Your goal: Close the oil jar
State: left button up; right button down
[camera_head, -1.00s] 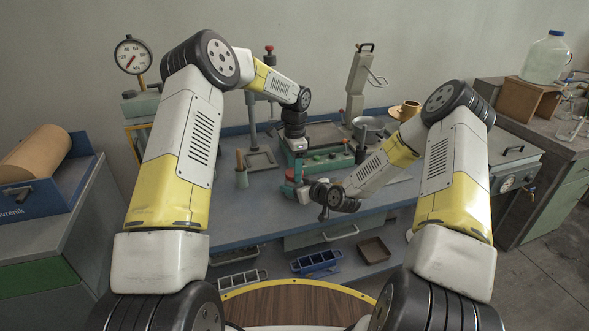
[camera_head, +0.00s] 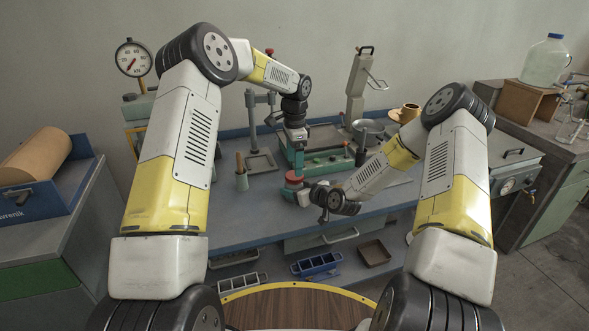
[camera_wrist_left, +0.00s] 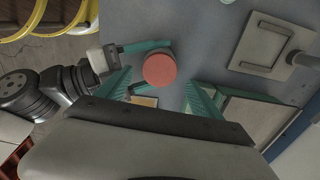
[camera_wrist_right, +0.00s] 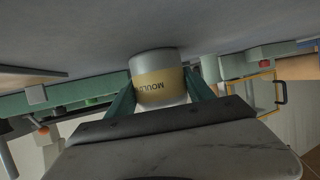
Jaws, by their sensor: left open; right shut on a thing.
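The oil jar (camera_wrist_right: 160,78) is a pale cylinder with a tan band of dark lettering, inverted in the right wrist view. My right gripper (camera_wrist_right: 158,92) is shut on its side, with a teal finger on either side. In the left wrist view a round red lid (camera_wrist_left: 159,70) shows from above over the jar between the right gripper's fingers. The red lid also shows in the head view (camera_head: 294,177). Whether it is seated cannot be told. My left gripper (camera_wrist_left: 158,92) points down above it, open, fingers spread and empty. The jar's body is mostly hidden in the head view.
A green machine (camera_head: 325,160) stands close behind the jar on the blue-grey bench.

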pick_arm(q)
jog(key=shift+r, duration=0.25)
jog(key=shift+c, duration=0.4)
jog(key=n, duration=0.3)
jog(key=shift+r, duration=0.35)
jog(key=n, duration=0.2)
jog(key=r+n, duration=0.1)
jog(key=n, duration=0.3)
jog(key=r+n, duration=0.1)
jog(key=n, duration=0.4)
jog(key=shift+r, duration=0.4)
